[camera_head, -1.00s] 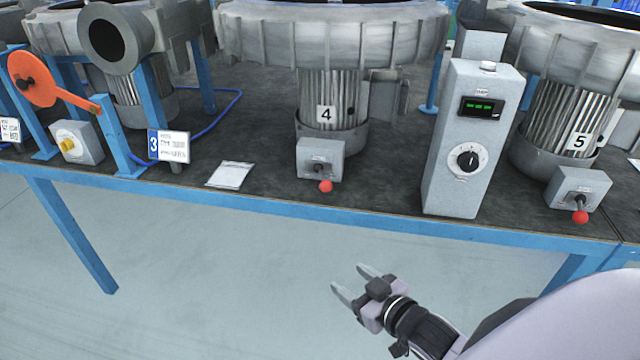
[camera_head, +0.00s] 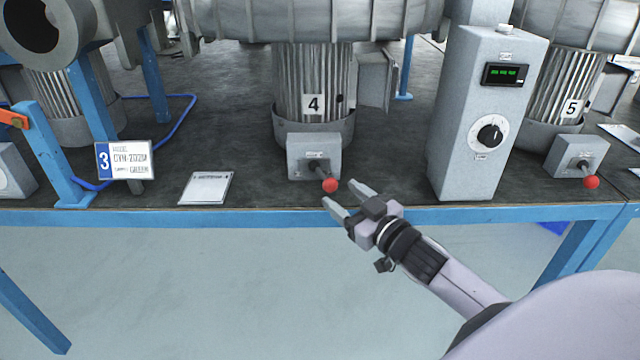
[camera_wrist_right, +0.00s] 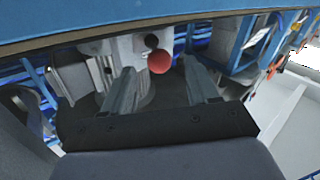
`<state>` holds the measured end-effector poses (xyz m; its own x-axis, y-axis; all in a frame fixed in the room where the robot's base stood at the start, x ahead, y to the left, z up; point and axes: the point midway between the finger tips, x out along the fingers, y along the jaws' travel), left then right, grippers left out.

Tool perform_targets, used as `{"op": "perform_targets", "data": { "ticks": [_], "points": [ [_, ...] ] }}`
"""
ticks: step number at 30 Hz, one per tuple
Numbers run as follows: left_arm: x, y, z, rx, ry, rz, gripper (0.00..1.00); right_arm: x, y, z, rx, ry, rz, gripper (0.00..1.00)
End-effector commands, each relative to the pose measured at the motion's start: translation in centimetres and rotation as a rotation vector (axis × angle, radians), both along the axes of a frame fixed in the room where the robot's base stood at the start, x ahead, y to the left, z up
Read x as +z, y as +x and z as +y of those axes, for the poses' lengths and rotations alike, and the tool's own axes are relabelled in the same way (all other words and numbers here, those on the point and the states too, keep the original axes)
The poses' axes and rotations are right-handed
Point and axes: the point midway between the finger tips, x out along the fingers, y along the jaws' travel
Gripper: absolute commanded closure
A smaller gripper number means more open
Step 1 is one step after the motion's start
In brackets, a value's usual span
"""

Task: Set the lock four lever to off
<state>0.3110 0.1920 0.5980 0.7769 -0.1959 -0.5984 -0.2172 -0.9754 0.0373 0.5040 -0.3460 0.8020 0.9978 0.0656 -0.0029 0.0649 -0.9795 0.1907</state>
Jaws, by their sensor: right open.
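The lock four lever is a dark lever with a red ball knob (camera_head: 330,185), on a small grey switch box (camera_head: 314,157) in front of the blower motor labelled 4 (camera_head: 314,104). The lever points toward the bench front and slightly right. My right gripper (camera_head: 346,196) is open and empty, with its fingertips just below and right of the red knob. In the right wrist view the red knob (camera_wrist_right: 159,61) shows beyond the two open fingers (camera_wrist_right: 160,90), between them in the picture. I cannot tell whether anything touches. My left gripper is not in view.
A tall grey control box (camera_head: 470,125) with a dial and green display stands right of the lever. A white card (camera_head: 206,188) lies left of it. The blue bench edge (camera_head: 250,217) runs just below. A similar red-knobbed lever (camera_head: 591,182) is at motor 5.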

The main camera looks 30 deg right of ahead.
Motion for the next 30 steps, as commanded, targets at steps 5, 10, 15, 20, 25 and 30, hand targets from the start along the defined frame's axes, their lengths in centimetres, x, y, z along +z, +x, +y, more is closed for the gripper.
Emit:
{"op": "perform_targets", "data": {
  "ticks": [5,10,15,20,25,30],
  "points": [
    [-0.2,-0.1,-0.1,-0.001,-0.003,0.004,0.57,0.1,0.8,0.0,0.000,-0.002,-0.004,0.41],
    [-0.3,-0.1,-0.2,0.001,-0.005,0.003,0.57,0.2,2.6,0.1,-0.001,-0.003,-0.005,0.41],
    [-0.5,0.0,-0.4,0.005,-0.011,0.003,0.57,0.1,4.6,0.2,0.000,-0.002,-0.004,0.41],
    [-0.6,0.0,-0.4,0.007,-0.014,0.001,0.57,0.0,6.1,0.3,0.000,-0.002,-0.003,0.41],
    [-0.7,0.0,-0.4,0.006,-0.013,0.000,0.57,0.1,7.0,0.4,0.000,-0.002,-0.003,0.41],
    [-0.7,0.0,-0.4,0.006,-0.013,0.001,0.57,0.0,7.2,0.4,0.000,-0.002,-0.002,0.41]
  ]
}}
